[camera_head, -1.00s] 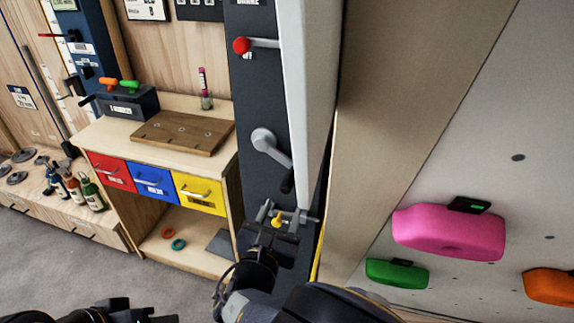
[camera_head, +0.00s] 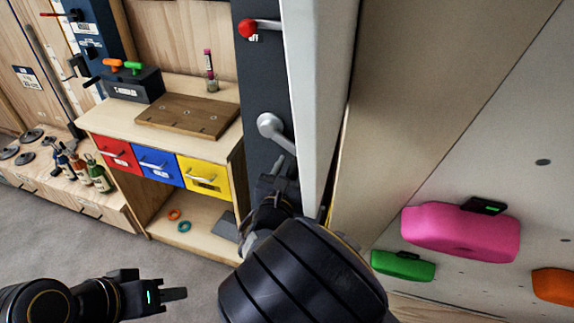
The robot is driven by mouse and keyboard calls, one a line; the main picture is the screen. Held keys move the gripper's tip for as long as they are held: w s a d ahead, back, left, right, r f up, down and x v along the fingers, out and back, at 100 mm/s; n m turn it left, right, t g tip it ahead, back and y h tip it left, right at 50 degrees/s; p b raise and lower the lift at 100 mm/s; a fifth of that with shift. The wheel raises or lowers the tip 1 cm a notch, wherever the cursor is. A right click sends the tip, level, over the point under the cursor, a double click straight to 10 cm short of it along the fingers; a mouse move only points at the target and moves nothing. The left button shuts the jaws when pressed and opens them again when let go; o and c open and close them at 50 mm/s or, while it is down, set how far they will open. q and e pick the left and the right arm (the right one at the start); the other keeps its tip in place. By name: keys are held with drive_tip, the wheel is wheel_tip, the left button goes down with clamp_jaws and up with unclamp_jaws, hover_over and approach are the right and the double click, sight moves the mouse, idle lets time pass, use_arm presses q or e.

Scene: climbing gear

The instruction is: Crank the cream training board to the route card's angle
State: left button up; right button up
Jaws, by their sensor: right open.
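The cream training board (camera_head: 480,120) fills the right side, with a pink hold (camera_head: 460,232), a green hold (camera_head: 402,265) and an orange hold (camera_head: 553,283). A grey crank (camera_head: 268,124) is mounted on a dark post (camera_head: 258,75) left of the board. My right gripper (camera_head: 284,170) is open at the lower end of the crank arm and hides the crank's dark grip. I cannot tell whether it touches it. My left gripper (camera_head: 176,294) is low at the left, empty and apart from everything; its jaw opening is unclear. I see no readable route card.
A red-knobbed lever (camera_head: 248,28) sits above the crank. Left of the post stands a wooden cabinet (camera_head: 190,230) with red, blue and yellow drawers and a brown board (camera_head: 188,117) on top. Several bottles (camera_head: 97,173) stand further left. Grey floor is open at lower left.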

drive_tip(key=shift+w+d, duration=0.1)
drive_tip(key=shift+w, duration=0.15)
drive_tip(key=c, duration=0.5)
drive_tip(key=shift+d, duration=0.15)
clamp_jaws()
use_arm(q)
drive_tip(key=shift+w+d, duration=0.25)
drive_tip(key=shift+d, duration=0.15)
